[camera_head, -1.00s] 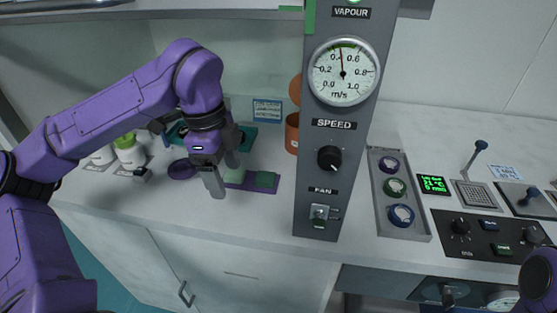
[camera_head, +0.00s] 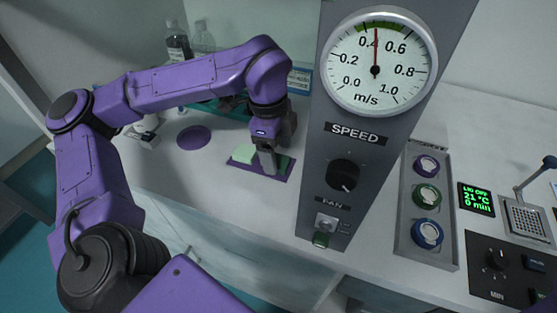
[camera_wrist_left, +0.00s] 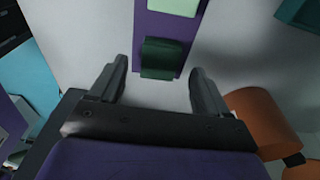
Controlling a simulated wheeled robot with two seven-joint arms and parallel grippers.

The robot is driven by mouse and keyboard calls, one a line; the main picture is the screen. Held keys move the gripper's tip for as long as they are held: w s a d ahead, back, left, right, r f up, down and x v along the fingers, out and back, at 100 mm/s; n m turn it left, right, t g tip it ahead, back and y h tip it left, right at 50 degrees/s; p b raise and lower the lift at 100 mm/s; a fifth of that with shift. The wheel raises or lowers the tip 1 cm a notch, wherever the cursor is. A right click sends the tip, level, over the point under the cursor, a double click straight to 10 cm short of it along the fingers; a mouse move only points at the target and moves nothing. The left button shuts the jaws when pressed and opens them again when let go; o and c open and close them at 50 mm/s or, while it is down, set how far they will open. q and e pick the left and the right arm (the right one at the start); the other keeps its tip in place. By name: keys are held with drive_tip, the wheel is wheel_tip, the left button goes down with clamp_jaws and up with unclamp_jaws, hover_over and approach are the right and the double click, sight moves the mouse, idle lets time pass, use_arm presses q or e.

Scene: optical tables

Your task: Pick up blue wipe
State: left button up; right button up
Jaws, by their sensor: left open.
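A purple mat (camera_head: 240,165) lies on the white worktop and carries a pale green wipe (camera_head: 243,153) and a dark green folded wipe (camera_head: 285,163). No wipe that looks clearly blue shows. My left gripper (camera_head: 268,168) points down at the dark green wipe and partly hides it in the head view. In the left wrist view my left gripper (camera_wrist_left: 160,72) is open and empty, with the dark green wipe (camera_wrist_left: 160,58) ahead, between the lines of its two fingers. The pale green wipe (camera_wrist_left: 176,5) lies farther along the mat. My right gripper is out of view.
A grey panel with a gauge (camera_head: 378,60) and knob stands close right of my left gripper. An orange cylinder (camera_wrist_left: 262,118) is beside the right finger, and a teal tray (camera_wrist_left: 303,12) is at upper right. A purple disc (camera_head: 194,138) lies left of the mat.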

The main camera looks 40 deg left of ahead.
use_arm(q)
drive_tip(key=shift+f, duration=0.95)
drive_tip(key=c, duration=1.1)
drive_tip(key=shift+r, duration=0.15)
